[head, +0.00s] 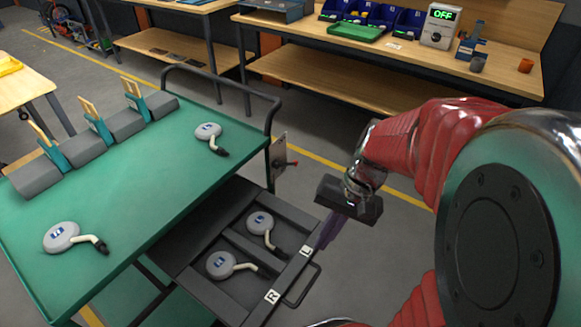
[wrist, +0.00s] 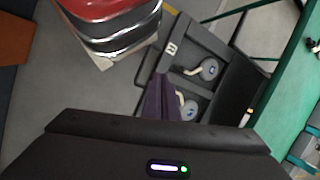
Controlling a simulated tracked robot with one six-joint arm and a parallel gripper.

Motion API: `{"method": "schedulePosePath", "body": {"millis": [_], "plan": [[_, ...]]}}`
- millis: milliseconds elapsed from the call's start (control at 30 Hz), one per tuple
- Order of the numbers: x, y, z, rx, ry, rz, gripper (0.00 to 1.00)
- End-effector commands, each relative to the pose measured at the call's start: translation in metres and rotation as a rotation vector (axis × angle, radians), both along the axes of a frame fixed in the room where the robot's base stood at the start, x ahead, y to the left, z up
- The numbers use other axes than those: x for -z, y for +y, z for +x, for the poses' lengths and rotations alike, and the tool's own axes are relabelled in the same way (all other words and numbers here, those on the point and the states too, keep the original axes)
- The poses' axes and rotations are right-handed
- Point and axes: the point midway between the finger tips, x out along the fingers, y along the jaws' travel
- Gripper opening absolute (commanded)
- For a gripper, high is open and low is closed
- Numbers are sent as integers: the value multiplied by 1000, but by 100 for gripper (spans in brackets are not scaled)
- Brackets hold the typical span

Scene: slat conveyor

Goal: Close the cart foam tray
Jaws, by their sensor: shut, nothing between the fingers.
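The dark foam tray (head: 200,290) is pulled out from under the green top of the cart (head: 130,215). Two grey round pieces with cream stems, a farther one (head: 260,222) and a nearer one (head: 220,265), lie in it. Its front edge has L and R labels and a dark bar handle (head: 314,286). My gripper (head: 326,238) is shut and empty, its purple fingers pointing down by the L end of the front edge. The tray also shows in the wrist view (wrist: 205,42), where the shut fingers (wrist: 163,80) overlap it. I cannot tell whether they touch it.
On the cart top lie two more grey pieces (head: 61,236) (head: 208,131) and a row of grey blocks with teal holders (head: 100,130). A black push rail (head: 220,80) rises at the cart's far end. A workbench (head: 400,60) stands behind. Grey floor is clear between.

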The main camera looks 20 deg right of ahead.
Motion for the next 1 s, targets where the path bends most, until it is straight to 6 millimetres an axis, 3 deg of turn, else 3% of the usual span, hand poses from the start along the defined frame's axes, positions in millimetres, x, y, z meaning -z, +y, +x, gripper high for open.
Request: {"method": "schedulePosePath", "body": {"millis": [1000], "plan": [[124, -75, 1, 690, 315, 728, 0]]}}
